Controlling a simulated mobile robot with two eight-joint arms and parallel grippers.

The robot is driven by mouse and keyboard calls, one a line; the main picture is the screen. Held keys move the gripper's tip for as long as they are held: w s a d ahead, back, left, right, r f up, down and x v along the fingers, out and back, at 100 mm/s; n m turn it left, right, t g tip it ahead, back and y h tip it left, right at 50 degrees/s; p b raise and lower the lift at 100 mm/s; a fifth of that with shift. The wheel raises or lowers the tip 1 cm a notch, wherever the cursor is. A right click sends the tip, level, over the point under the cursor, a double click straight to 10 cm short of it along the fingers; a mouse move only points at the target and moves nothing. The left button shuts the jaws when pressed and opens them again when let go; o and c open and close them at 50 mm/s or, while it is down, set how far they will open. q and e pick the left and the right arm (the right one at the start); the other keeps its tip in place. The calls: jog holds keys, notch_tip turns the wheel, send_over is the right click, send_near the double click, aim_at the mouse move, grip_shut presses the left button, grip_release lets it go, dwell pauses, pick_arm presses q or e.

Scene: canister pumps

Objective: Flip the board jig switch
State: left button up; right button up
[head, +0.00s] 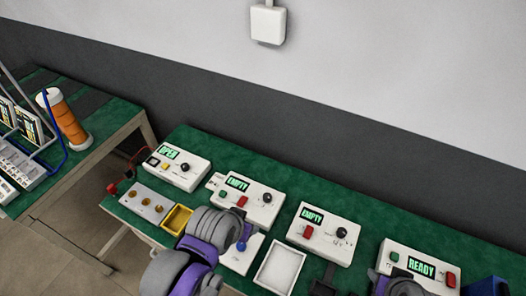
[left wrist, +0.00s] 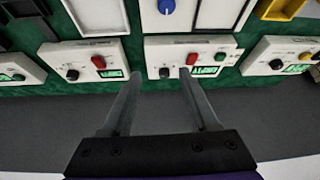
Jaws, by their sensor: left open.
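Several white control boxes stand in a row on the green bench; I cannot read which one is the board jig. The right fingertip is close to the red switch; contact cannot be told. In the head view my left arm hides the gripper's fingers.
Boxes on either side have a red switch (left wrist: 98,62) and a yellow button (left wrist: 305,55). A yellow tray (head: 167,222), a white tray (head: 261,279) and a blue knob (left wrist: 167,6) lie in front. A dark wall (head: 300,140) stands behind the bench.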

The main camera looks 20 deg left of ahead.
pick_arm(q)
jog(key=w+a+g+b, duration=0.3)
jog(key=w, duration=0.4)
jog(key=m+g+b, duration=0.1)
jog(key=g+b, duration=0.1)
jog(key=g, duration=0.1)
send_near(244, 198)
notch_tip(244, 198, down, 8)
jog(key=shift+b, duration=0.5)
pick_arm(e)
notch_tip(244, 198, down, 8)
jog(key=s, duration=0.2)
jog(key=shift+s+g, duration=0.3)
jog(key=shift+s, duration=0.05)
pick_arm(q)
jog(key=shift+c, duration=0.3)
pick_arm(e)
jog(key=shift+f, duration=0.1)
pick_arm(q)
grip_shut()
